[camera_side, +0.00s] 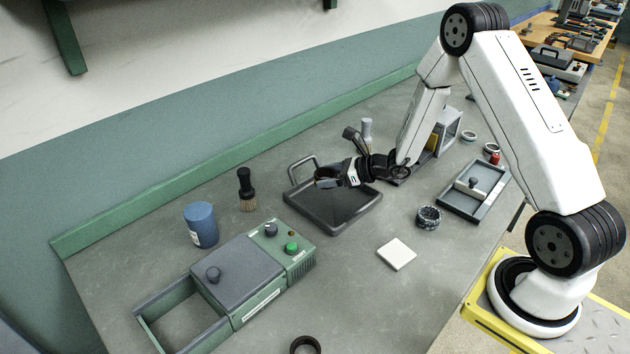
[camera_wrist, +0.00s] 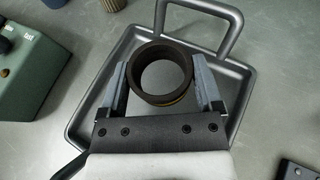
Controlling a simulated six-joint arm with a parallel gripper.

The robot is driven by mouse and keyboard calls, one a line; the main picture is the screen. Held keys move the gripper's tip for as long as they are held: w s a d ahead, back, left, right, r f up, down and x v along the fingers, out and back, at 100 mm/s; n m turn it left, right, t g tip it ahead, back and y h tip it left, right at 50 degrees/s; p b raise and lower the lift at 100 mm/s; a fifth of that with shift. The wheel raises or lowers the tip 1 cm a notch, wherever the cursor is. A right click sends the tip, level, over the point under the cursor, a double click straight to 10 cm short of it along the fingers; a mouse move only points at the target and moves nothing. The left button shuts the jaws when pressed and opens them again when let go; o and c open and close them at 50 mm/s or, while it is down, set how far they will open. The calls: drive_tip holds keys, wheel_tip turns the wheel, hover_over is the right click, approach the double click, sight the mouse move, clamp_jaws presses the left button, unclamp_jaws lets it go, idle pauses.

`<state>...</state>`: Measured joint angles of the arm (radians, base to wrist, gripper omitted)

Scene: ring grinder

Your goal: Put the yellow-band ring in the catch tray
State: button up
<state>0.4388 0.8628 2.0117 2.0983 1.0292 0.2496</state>
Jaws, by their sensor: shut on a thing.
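The dark ring (camera_wrist: 160,72) is between the two fingers of my gripper (camera_wrist: 161,85), which is shut on it. A thin yellowish line shows along its lower edge in the wrist view. The catch tray (camera_side: 345,226) is a dark grey, shallow tray with a raised loop handle, and it also shows in the wrist view (camera_wrist: 84,120). My gripper (camera_side: 328,177) holds the ring over the tray. The ring is small and dark in the side view, and its height above the tray floor is hard to tell.
A green and grey machine (camera_side: 245,272) with knobs stands front left. A blue cup (camera_side: 201,225) and a brush (camera_side: 246,190) stand behind it. A white square (camera_side: 397,254), a dark ring (camera_side: 428,217) and a grey tray (camera_side: 474,189) lie to the right. Another dark ring (camera_side: 305,345) lies at the front.

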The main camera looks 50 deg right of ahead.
sight(327, 194)
drive_tip(key=shift+w+f, duration=0.1)
drive_tip(key=shift+w+f, duration=0.25)
drive_tip(key=shift+f, duration=1.55)
drive_tip(key=shift+f, duration=0.2)
drive_tip(key=o, duration=1.2)
drive_tip(key=shift+r, duration=0.1)
